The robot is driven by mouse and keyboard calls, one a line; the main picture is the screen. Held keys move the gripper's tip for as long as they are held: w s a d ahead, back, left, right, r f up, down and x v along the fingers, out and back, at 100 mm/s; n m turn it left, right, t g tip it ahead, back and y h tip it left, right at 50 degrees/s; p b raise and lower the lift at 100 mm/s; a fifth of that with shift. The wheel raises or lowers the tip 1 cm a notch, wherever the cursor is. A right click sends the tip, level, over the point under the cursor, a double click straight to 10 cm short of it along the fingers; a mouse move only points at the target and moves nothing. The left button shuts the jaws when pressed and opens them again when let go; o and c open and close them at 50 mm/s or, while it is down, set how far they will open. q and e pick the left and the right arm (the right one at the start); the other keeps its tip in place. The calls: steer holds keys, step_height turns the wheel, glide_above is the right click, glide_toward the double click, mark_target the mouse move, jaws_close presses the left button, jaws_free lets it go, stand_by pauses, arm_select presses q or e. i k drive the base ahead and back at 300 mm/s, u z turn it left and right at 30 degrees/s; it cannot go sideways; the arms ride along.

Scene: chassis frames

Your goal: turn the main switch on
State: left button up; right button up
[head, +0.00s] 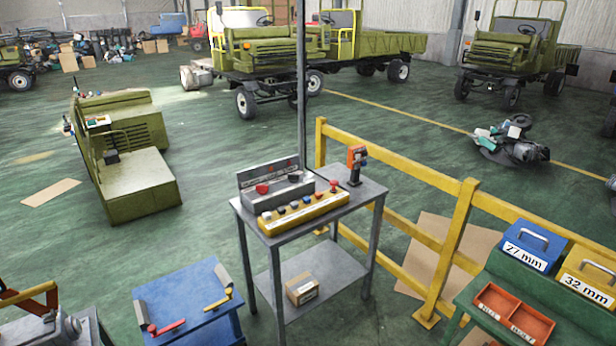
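A grey metal table (320,217) stands in the middle of the head view. On it is a grey control box (283,196) with a raised back panel and a red knob (262,188) on its left part. Neither of my grippers shows.
An orange and black tool (356,165) stands at the table's back right. A carton (301,289) lies on the lower shelf. A blue cart (190,300) stands at front left, a yellow railing (450,240) to the right. Blue (533,245) and yellow (590,276) cases sit at far right.

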mark_target(262, 190)
steer(key=z, duration=0.2)
steer(key=i, duration=1.65)
steer(key=u, duration=0.55)
